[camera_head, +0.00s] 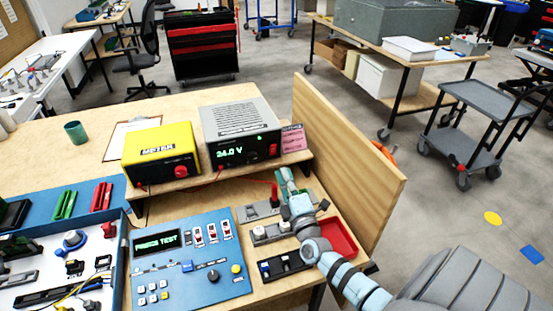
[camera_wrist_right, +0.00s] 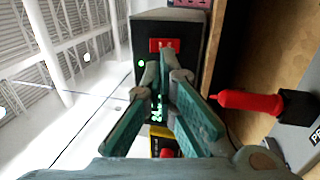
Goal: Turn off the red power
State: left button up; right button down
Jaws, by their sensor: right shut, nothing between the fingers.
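The grey power supply (camera_head: 240,120) stands on the wooden riser shelf, its display lit green at 24.0 V. Its red switch (camera_head: 273,151) is at the right end of the front, and it also shows in the right wrist view (camera_wrist_right: 164,45) with a lit green lamp (camera_wrist_right: 142,63) beside it. My right gripper (camera_head: 283,173) is shut and empty, just in front of and below the switch. In the wrist view the closed fingertips (camera_wrist_right: 165,62) point towards the switch; I cannot tell whether they touch. My left gripper is not in view.
A yellow meter (camera_head: 162,150) stands left of the supply. A wooden side panel (camera_head: 345,150) rises close on the right. A red probe (camera_wrist_right: 245,100) sits upright near my fingers. A blue test panel (camera_head: 185,265) and a red tray (camera_head: 338,238) lie below.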

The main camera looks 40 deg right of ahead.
aim_at(273, 149)
jog(key=b+x, duration=0.2)
jog(key=x, duration=0.5)
jog(key=shift+w+f+b, duration=0.1)
jog(key=shift+b, duration=0.2)
jog(key=shift+w, duration=0.15)
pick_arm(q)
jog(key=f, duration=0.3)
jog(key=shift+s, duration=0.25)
